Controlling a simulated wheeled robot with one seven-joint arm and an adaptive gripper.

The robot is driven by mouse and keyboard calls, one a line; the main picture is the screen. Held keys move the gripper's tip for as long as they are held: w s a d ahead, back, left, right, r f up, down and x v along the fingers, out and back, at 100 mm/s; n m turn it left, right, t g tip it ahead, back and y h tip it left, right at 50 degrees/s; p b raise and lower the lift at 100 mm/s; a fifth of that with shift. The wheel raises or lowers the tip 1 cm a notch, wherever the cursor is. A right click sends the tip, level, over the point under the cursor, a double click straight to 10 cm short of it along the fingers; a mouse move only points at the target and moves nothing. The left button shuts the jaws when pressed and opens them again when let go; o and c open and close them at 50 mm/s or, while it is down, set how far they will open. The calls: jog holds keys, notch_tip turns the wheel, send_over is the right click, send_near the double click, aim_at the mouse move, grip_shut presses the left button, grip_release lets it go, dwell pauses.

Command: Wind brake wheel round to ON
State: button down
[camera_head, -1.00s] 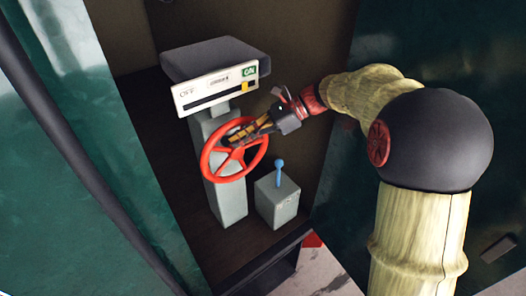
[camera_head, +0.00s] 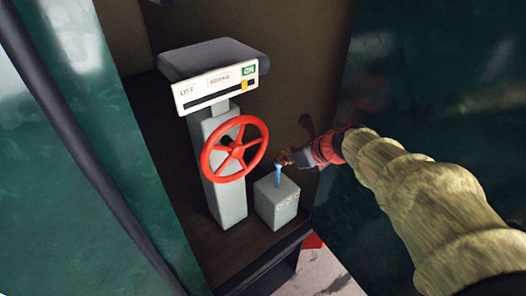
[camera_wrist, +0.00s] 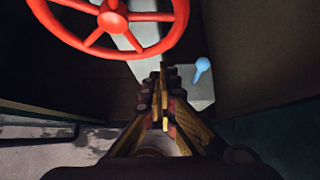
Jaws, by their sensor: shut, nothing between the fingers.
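The red brake wheel (camera_head: 235,149) stands on the front of a grey pedestal (camera_head: 228,206). It fills the upper left of the wrist view (camera_wrist: 108,22). Above it, a white indicator plate (camera_head: 205,94) reads OFF at its left end and has a green ON label (camera_head: 249,70) at its right. The yellow pointer (camera_head: 244,86) sits at the right, just below ON. My gripper (camera_head: 284,158) is to the right of the wheel, apart from it, near the blue lever. Its fingers are shut and empty in the wrist view (camera_wrist: 163,72).
A blue-knobbed lever (camera_head: 279,170) stands on a small grey box (camera_head: 277,204) right of the pedestal; it also shows in the wrist view (camera_wrist: 202,67). Dark green walls (camera_head: 425,75) close the right side, and a black pole (camera_head: 75,140) stands at left.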

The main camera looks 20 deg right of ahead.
aim_at(264, 150)
jog(key=w+a+f, duration=0.1)
jog(key=w, duration=0.1)
jog(key=w+f+p, duration=0.1)
jog(key=w+f, duration=0.1)
jog(key=w, duration=0.1)
jog(key=w+a+f+p, duration=0.1)
jog(key=w, duration=0.2)
jog(key=shift+a+f, duration=0.25)
jog(key=shift+a, duration=0.05)
jog(key=shift+w+r+p, duration=0.2)
jog(key=shift+r+p, duration=0.35)
jog(key=shift+r, duration=0.1)
